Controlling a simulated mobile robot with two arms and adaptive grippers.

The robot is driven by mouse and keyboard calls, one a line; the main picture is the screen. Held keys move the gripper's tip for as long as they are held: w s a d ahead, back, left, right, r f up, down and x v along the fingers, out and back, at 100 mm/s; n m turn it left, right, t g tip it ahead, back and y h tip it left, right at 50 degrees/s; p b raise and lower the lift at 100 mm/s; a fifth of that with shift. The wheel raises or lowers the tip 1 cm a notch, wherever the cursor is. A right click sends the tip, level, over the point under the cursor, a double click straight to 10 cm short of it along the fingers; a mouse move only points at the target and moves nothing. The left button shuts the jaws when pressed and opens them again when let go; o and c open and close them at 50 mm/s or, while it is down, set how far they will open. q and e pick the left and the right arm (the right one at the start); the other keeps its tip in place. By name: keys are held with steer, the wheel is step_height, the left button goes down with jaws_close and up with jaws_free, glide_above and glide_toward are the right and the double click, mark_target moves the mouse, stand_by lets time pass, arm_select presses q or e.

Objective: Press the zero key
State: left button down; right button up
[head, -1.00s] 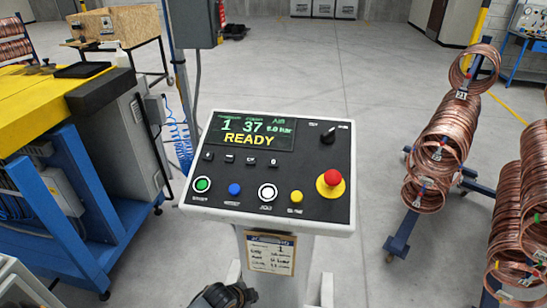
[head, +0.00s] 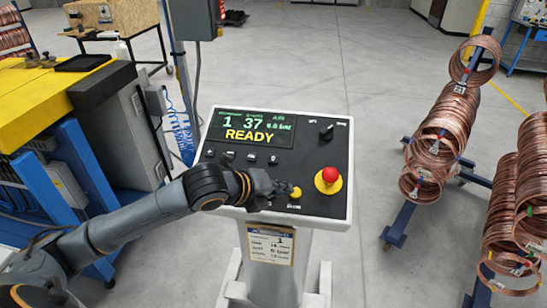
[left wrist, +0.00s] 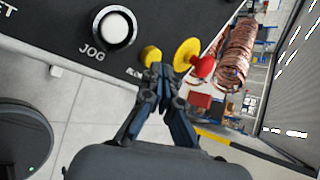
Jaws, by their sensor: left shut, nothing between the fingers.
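The control panel (head: 325,160) is a dark sloped plate in a white frame, with a lit display reading READY. A small key (head: 273,160) at the right end of the key row seems marked 0. A yellow button (head: 296,192) sits at the lower right; its label is too blurred to read. My left gripper (head: 287,188) is shut and empty, with its tips close beside the yellow button. In the left wrist view the shut fingertips (left wrist: 158,72) overlap the near side of the yellow button (left wrist: 151,54); contact cannot be told. My right gripper is out of view.
A red mushroom button (head: 329,176) on a yellow base stands up right of my fingertips. A black knob (head: 326,132) is above it. The white JOG button (left wrist: 115,27) shows left of the fingers. Racks of copper coils (head: 445,130) stand at the right.

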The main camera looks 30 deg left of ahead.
arm_select(q)
steer(key=w+a+r+m+t, duration=0.1)
steer(key=w+a+r+m, duration=0.1)
steer(key=r, duration=0.3)
steer(key=w+a+r+m+t, duration=0.1)
steer(key=w+a+r+m, duration=0.1)
steer(key=a+r+m, duration=0.2)
steer(key=shift+w+a+r+m, duration=0.25)
steer(key=shift+r+m, duration=0.15)
steer(key=shift+r, duration=0.45)
steer(key=b, duration=0.6)
glide_above(274, 159)
steer(key=s, duration=0.3)
step_height(274, 159, down, 6)
steer(key=shift+f, duration=0.2)
steer(key=shift+w+a+f, duration=0.1)
steer(key=shift+w+f, duration=0.05)
steer(key=shift+f, duration=0.05)
steer(key=shift+w+f, duration=0.25)
steer(key=shift+f, duration=0.4)
steer(key=shift+w+a+f+p, duration=0.1)
steer(key=shift+f+p, duration=0.05)
steer(key=shift+p, duration=0.2)
